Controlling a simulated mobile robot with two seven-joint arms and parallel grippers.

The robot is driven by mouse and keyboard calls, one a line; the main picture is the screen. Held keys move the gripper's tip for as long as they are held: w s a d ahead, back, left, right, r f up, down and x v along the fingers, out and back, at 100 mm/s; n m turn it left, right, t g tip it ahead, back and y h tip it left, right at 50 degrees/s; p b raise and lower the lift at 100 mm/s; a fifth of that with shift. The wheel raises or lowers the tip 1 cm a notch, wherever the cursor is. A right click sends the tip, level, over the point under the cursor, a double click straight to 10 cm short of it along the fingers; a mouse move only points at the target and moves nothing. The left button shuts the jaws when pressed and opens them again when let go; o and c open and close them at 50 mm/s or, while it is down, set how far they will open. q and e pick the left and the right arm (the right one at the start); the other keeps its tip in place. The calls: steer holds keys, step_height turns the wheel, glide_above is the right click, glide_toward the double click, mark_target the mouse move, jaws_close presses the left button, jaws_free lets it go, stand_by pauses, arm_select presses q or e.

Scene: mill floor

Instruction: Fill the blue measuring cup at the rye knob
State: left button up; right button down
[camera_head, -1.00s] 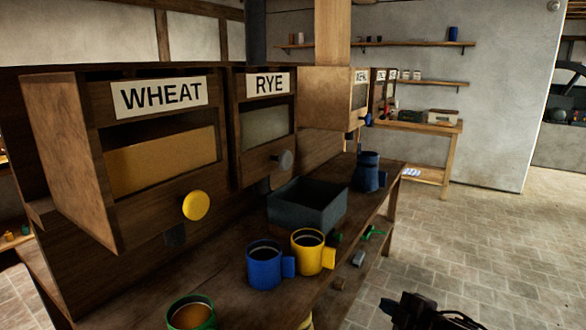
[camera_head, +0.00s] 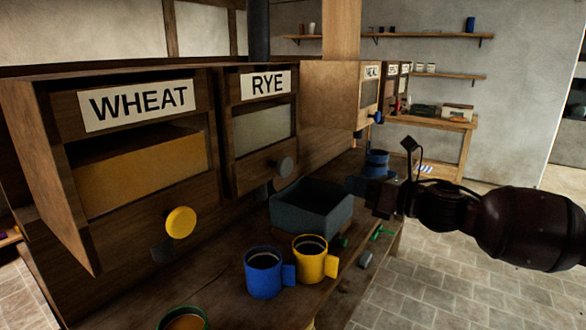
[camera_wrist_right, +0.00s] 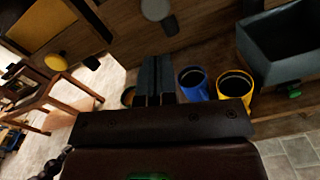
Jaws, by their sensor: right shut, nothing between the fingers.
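The blue measuring cup (camera_head: 263,277) stands upright on the bench in front of the bins; its inside looks dark. It also shows in the wrist view (camera_wrist_right: 192,88). The rye bin carries a RYE label (camera_head: 265,85) and a grey round knob (camera_head: 284,167), with a dark spout below it. The grey knob shows at the top of the wrist view (camera_wrist_right: 155,9). My right gripper (camera_head: 356,186) is shut and empty, above the bench by the grey tray, right of the knob and cups. Its fingers point towards the bins in the wrist view (camera_wrist_right: 154,62). My left gripper is out of view.
A yellow cup (camera_head: 313,262) stands right beside the blue one. A green cup (camera_head: 185,319) with brownish contents is at the near left. A grey tray (camera_head: 322,221) sits behind. The wheat bin has a yellow knob (camera_head: 180,222). A dark blue jug (camera_head: 376,163) is partly hidden by my gripper.

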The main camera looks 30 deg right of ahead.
steer(key=shift+s+a+n, duration=0.1)
steer(key=shift+a+n, duration=0.05)
steer(key=shift+n, duration=0.7)
steer(key=shift+a+n, duration=0.15)
steer(key=shift+n, duration=0.7)
steer(key=b, duration=0.3)
glide_toward(287, 168)
steer(key=shift+w, duration=1.65)
steer(key=shift+w+a, duration=0.9)
steer(key=shift+x, duration=1.05)
